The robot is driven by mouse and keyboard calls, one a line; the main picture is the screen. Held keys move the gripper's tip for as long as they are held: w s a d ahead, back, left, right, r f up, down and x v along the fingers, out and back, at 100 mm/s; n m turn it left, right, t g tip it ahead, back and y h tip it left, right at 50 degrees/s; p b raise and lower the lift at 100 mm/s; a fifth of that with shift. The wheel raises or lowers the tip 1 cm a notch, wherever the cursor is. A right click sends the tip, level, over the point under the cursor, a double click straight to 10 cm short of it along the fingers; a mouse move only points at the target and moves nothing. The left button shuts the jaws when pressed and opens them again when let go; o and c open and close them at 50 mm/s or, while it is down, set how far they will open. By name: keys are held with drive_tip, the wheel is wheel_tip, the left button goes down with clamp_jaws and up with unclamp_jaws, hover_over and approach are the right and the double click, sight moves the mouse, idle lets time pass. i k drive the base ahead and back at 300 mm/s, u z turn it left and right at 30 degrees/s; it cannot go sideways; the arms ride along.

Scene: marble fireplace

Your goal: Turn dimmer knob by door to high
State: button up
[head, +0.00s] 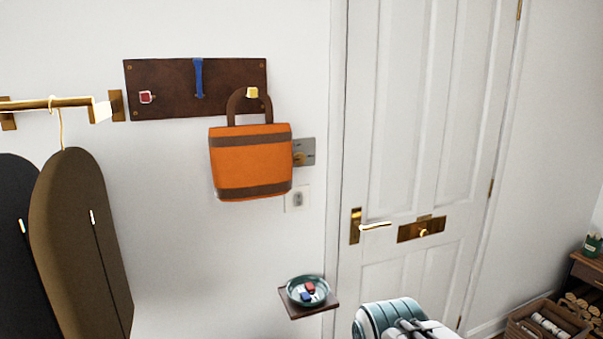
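The dimmer shows in the head view as a grey metal plate (308,147) with a brass knob (299,159), on the white wall left of the door. An orange bag (250,160) with brown bands hangs from a yellow hook and hides the left part of the plate and perhaps part of the knob. The knob's setting is too small to read. The white panelled door (400,130) is shut, with a brass lever handle (375,226). A teal and white part of my arm shows at the bottom edge; my gripper's fingertips cannot be made out.
A white switch plate (297,198) sits below the dimmer. A small dark shelf (322,311) with a teal dish (291,292) juts out lower down. A brown hook board (160,80) and coats (75,240) are at left. A crate (530,326) stands at lower right.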

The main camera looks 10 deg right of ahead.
sight(299, 157)
drive_tip(key=k, duration=0.2)
drive_tip(key=u, duration=1.1)
drive_tip(key=i, duration=0.8)
drive_tip(key=z, duration=0.9)
